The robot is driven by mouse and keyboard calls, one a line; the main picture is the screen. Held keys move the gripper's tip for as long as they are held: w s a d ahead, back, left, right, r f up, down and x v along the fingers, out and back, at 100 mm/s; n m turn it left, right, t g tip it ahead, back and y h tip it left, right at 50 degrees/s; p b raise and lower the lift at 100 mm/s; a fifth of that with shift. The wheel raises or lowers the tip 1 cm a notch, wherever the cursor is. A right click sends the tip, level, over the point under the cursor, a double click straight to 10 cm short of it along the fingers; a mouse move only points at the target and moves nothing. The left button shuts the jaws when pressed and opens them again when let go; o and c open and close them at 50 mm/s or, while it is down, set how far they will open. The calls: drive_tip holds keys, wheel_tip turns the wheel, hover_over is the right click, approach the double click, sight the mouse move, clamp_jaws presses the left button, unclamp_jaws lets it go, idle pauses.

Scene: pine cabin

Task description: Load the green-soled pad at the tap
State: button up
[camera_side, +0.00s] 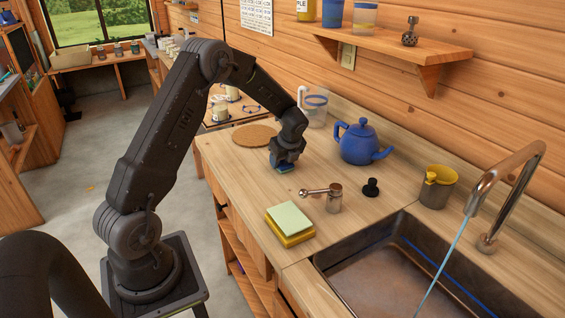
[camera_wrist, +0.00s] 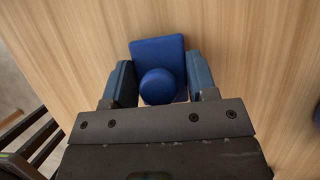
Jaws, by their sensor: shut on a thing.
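My gripper (camera_side: 286,158) is shut on the round knob of a blue pad (camera_wrist: 172,52), which also shows below the fingers in the side view (camera_side: 284,168). The knob (camera_wrist: 158,86) sits between the two fingers in the wrist view. The pad is low over the wooden counter; I cannot tell if it touches it. Its underside is hidden, so its sole colour does not show. The curved metal tap (camera_side: 513,165) stands at the right, with a thin pale-blue stream (camera_side: 443,265) falling into the sink (camera_side: 402,215).
A pale-green and yellow stack (camera_side: 290,222), a small metal pot with a handle (camera_side: 334,198) and a black knobbed piece (camera_side: 371,187) stand between gripper and sink. A blue teapot (camera_side: 357,145), glass jug (camera_side: 315,106), cork mat (camera_side: 255,135) and yellow-topped metal cup (camera_side: 436,187) are farther back.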

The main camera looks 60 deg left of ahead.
drive_tip(key=shift+r, duration=0.1)
